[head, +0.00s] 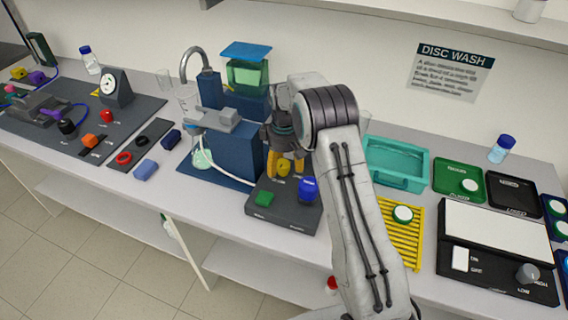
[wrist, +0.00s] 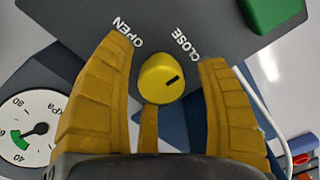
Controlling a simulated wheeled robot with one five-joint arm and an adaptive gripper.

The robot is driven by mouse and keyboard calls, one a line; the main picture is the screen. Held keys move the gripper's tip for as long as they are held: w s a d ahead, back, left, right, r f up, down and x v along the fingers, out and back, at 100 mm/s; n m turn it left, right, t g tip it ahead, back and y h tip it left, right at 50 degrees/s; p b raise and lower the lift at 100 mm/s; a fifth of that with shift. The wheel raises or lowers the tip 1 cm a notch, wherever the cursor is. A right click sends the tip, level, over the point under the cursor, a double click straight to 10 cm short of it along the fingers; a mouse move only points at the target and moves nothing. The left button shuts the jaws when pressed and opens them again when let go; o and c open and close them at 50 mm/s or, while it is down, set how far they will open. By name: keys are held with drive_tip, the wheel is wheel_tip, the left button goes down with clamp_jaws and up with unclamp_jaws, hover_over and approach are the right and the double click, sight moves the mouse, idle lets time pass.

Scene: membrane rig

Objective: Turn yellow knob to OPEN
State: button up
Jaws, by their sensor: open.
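The yellow knob (wrist: 163,76) sits on a dark grey panel (wrist: 205,22) in the wrist view. Its short black mark points to the right and slightly up, nearer the CLOSE label (wrist: 187,44) than the OPEN label (wrist: 127,33). My gripper (wrist: 167,60) is open, with its yellow fingers on either side of the knob and visible gaps between. A narrower yellow finger part shows just below the knob. In the head view my gripper (head: 286,160) is over the panel, and the knob (head: 283,169) shows partly between the fingers.
A green block (head: 264,198) and a blue knob (head: 308,188) are on the same panel. A dark blue stand (head: 232,150) with a white hose is at its left. A pressure dial (wrist: 28,130) shows at left in the wrist view. A teal tray (head: 397,163) is to the right.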

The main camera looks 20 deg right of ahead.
drive_tip(key=shift+o, duration=0.2)
drive_tip(key=shift+f, duration=0.1)
drive_tip(key=c, duration=1.2)
